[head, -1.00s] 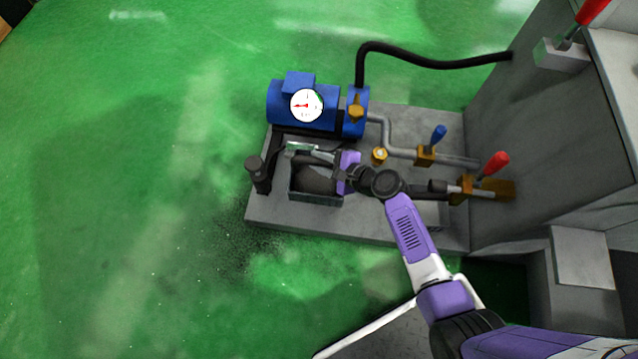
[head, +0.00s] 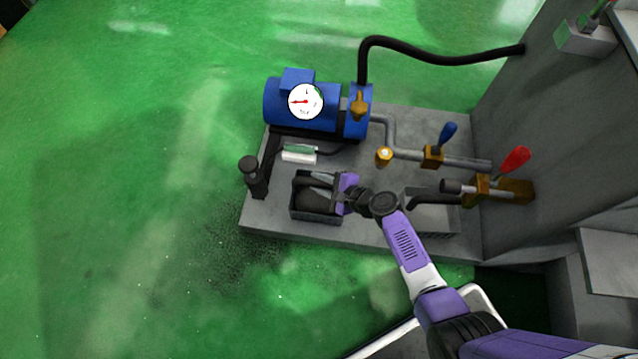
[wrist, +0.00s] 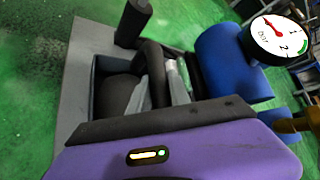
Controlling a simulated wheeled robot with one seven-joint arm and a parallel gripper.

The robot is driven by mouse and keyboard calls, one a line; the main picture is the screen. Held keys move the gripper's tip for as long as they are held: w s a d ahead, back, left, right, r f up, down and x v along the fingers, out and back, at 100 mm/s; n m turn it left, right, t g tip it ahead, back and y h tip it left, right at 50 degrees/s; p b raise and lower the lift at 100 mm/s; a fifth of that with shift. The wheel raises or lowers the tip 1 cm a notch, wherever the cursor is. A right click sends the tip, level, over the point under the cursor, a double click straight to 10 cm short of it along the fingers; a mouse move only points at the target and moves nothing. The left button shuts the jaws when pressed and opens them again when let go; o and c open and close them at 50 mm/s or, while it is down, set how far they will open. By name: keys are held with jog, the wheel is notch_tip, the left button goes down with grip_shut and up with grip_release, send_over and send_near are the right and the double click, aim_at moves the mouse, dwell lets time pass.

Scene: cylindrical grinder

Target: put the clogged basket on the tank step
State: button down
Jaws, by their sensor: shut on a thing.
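My gripper (head: 325,190) reaches in from the right over an open-topped dark grey box (head: 298,212) on the grey base plate. It is shut on a dark rounded thing that looks like the clogged basket (head: 314,199), low in or just above the box. The purple gripper body hides the box's right end. In the wrist view the dark basket (wrist: 116,92) shows inside the box walls, with a finger across it. Whether it touches the box floor is hidden. I cannot clearly tell which surface is the tank step.
A blue pump motor (head: 300,105) with a gauge stands behind. A small white and green block (head: 299,154) lies between. A black post (head: 255,180) stands at left. Pipes with blue (head: 448,133) and red (head: 515,160) valve handles run at right. The plate's front strip is clear.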

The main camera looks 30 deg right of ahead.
jog(key=shift+w+r, duration=0.1)
jog(key=shift+r, duration=0.05)
jog(key=c, duration=1.2)
grip_release()
